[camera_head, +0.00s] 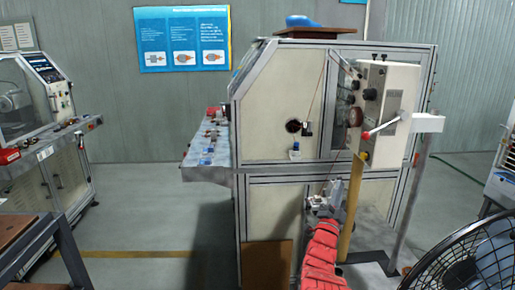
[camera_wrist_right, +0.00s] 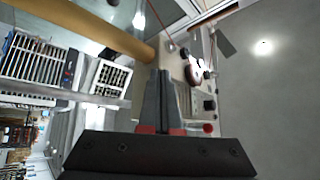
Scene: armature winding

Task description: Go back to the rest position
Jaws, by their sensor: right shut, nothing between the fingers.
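My right gripper (camera_head: 326,203) shows in the head view, low in front of the side of the winding machine (camera_head: 270,120). My red-sleeved right arm comes up to it from the bottom edge. In the right wrist view the two fingers of the right gripper (camera_wrist_right: 170,90) lie together, with nothing between them. A yellow post (camera_head: 351,205) stands just right of the gripper in the head view; whether they touch I cannot tell. My left gripper does not show in either view.
A control box (camera_head: 385,110) with a red-tipped lever juts from the machine above the right gripper. A black fan (camera_head: 470,250) stands at the lower right. Another machine (camera_head: 60,170) stands at the left. Open floor (camera_head: 150,220) lies between the machines.

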